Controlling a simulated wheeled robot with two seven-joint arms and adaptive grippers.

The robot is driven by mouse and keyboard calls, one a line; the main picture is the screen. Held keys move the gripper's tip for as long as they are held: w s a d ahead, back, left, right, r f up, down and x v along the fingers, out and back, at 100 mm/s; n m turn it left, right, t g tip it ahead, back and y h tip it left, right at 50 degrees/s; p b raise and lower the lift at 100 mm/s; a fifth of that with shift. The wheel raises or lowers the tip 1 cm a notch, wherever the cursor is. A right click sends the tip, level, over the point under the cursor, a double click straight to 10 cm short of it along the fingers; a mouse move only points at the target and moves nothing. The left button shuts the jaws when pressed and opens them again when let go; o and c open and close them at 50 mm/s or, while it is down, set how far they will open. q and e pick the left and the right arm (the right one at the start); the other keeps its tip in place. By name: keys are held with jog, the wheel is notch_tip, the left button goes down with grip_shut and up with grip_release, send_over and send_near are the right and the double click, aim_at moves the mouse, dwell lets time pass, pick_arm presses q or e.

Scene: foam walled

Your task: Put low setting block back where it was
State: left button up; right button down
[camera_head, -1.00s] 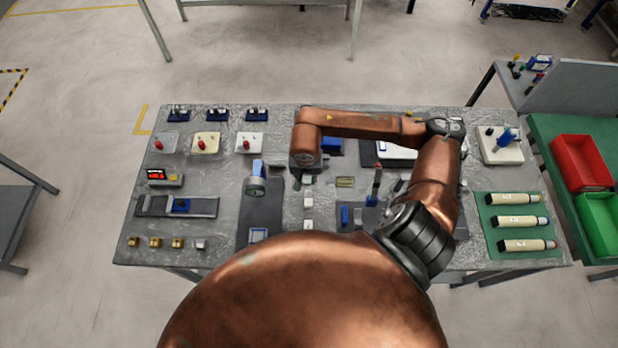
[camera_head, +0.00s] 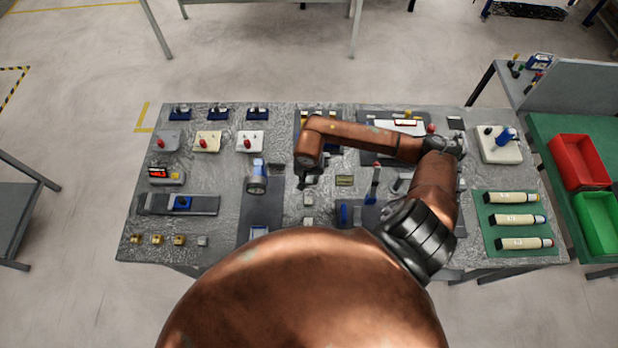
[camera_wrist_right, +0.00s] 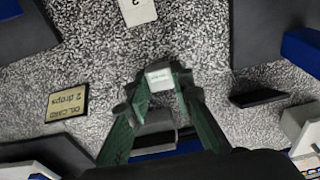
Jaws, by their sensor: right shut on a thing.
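My right gripper (camera_head: 304,184) hangs over the middle of the table, just behind a column of small setting blocks. In the right wrist view, its green fingers (camera_wrist_right: 163,84) are closed on a small pale block (camera_wrist_right: 160,77), which shows between the tips. No label on the held block can be read, and I cannot tell whether it touches the table. A grey block (camera_head: 308,198) and another one (camera_head: 307,222) stand in front of the gripper. A pale block with a numeral (camera_wrist_right: 137,10) is at the top of the wrist view. My left gripper is out of view.
A yellow "oil card" plate (camera_wrist_right: 67,103) lies beside the gripper; it also shows in the head view (camera_head: 345,181). A dark mat (camera_head: 262,213) lies to the left. A red-tipped upright tool (camera_head: 375,178) stands to the right. My arm hides part of the table.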

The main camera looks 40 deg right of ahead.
jog(key=c, duration=2.1)
grip_release()
jog(key=shift+f, duration=0.1)
jog(key=o, duration=0.4)
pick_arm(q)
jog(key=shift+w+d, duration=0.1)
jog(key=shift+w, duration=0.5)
pick_arm(e)
jog(key=shift+r+p, duration=0.25)
jog(key=shift+p, duration=0.05)
pick_arm(q)
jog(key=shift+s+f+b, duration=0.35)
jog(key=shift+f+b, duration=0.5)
jog(key=shift+b, duration=0.2)
pick_arm(e)
jog(key=shift+s+a+r, duration=0.2)
jog(key=shift+r, duration=1.75)
jog(key=shift+s+a+r, duration=0.2)
jog(key=shift+s+r, duration=0.05)
jog(key=shift+r, duration=1.75)
jog(key=shift+s+a+r, duration=0.2)
jog(key=shift+r, duration=1.75)
